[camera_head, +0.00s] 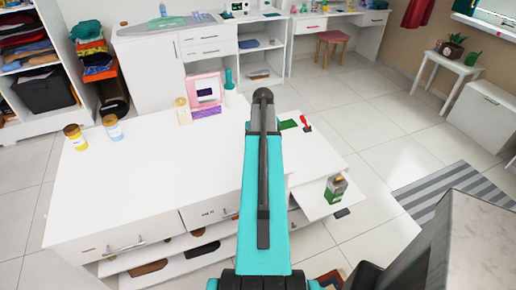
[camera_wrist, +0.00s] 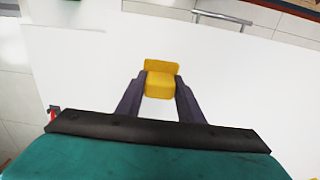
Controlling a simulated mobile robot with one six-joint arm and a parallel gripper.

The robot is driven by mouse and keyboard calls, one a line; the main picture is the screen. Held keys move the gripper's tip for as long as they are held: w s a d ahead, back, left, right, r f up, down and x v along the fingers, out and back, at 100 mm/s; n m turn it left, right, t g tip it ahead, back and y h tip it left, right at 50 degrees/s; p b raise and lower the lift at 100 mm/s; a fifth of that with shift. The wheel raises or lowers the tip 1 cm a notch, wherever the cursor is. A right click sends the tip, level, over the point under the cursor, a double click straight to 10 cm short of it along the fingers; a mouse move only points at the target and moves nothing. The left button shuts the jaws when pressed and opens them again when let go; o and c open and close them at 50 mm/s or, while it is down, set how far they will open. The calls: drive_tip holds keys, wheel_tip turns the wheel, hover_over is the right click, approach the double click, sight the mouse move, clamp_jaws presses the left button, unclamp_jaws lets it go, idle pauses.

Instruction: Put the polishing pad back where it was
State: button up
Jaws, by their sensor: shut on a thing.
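The polishing pad (camera_wrist: 161,82) appears as a small yellow block in the wrist view, near the middle. My gripper (camera_wrist: 161,78) is shut on it, with one dark finger at each side. Broad white surface lies below and around the pad; I cannot tell whether the pad touches it. In the camera_head view my turquoise arm reaches over the white counter (camera_head: 130,185) and hides both the gripper and the pad.
Two jars (camera_head: 76,138) stand at the counter's left; a pink-framed box (camera_head: 205,90), a cream bottle (camera_head: 183,111) and a teal bottle (camera_head: 229,80) stand at its back. A green bottle (camera_head: 336,188) stands on the lower right surface. The counter's left middle is clear.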

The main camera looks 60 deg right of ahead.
drive_tip(key=shift+w+d+f+p, duration=0.1)
drive_tip(key=shift+w+d+p, duration=0.1)
drive_tip(key=shift+w+d, duration=0.3)
drive_tip(key=shift+w+d+f+p, duration=0.15)
drive_tip(key=shift+w+d, duration=0.1)
drive_tip(key=shift+w, duration=0.4)
drive_tip(key=shift+w+d+r+p, duration=0.1)
drive_tip(key=shift+w+d+p, duration=0.1)
drive_tip(key=shift+w+d, duration=0.3)
drive_tip(key=shift+w+a+f, duration=0.1)
drive_tip(key=shift+f, duration=0.1)
drive_tip(key=shift+f+p, duration=0.8)
drive_tip(key=shift+f, duration=0.85)
drive_tip(key=shift+f, duration=0.15)
drive_tip(key=o, duration=1.1)
wheel_tip(320, 180, up, 12)
drive_tip(key=b, duration=0.3)
drive_tip(key=shift+r+b, duration=0.2)
drive_tip(key=shift+b, duration=0.15)
